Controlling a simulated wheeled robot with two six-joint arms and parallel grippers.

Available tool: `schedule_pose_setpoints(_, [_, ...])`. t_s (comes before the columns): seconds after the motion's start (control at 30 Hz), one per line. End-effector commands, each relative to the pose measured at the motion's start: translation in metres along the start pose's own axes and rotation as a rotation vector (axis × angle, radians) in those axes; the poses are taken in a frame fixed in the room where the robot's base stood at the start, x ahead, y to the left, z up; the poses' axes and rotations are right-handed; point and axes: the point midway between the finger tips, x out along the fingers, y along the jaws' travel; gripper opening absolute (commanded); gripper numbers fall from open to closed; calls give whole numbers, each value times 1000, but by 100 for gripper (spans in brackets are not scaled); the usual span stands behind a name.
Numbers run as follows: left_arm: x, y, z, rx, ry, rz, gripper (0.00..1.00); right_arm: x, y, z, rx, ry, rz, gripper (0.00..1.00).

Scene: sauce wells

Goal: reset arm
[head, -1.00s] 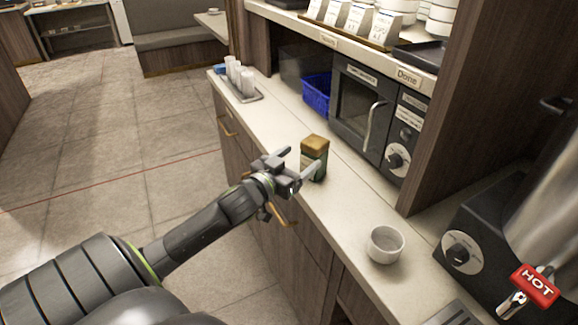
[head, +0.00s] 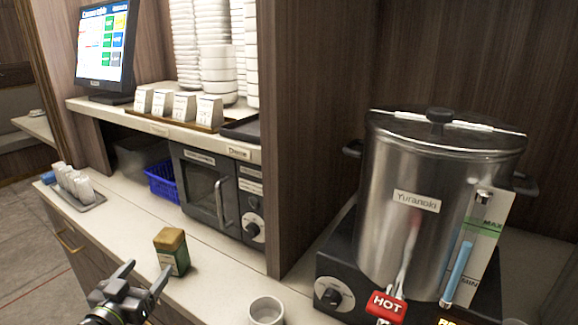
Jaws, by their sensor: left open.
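My left gripper (head: 140,287) is at the lower left of the head view, in front of the counter's edge. Its jaws are open, with nothing seen between them. A green box with a brown top (head: 171,251) stands upright on the counter just beyond the fingertips. I cannot tell whether a fingertip touches it. Most of my left arm is below the picture. My right gripper does not show.
A white cup (head: 266,310) stands on the counter at the bottom. A large steel urn (head: 440,200) with a red HOT tag stands at the right. A microwave (head: 205,185), blue basket (head: 162,183) and tray of shakers (head: 95,203) line the counter. A wood panel separates urn and microwave.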

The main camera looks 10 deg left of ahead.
Motion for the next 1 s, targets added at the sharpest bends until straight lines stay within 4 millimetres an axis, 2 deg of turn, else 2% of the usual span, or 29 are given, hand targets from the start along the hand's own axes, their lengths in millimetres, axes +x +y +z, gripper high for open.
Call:
schedule_pose_setpoints(0.17, [-26,-1,42,4,-144,-110,74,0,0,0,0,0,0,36])
schedule_pose_setpoints(0.27, [-57,2,81,19,-308,-194,74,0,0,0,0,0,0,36])
schedule_pose_setpoints(0.4, [-113,16,132,45,-579,-262,74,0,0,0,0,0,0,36])
schedule_pose_setpoints(0.5, [-152,30,158,60,-760,-268,74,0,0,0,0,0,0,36])
schedule_pose_setpoints(0.7, [-220,60,188,74,-1047,-216,74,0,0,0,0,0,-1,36])
schedule_pose_setpoints(0.87, [-267,85,198,71,-1232,-138,74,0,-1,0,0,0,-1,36])
schedule_pose_setpoints(1.0, [-256,80,231,77,-1252,-134,74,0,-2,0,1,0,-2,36])
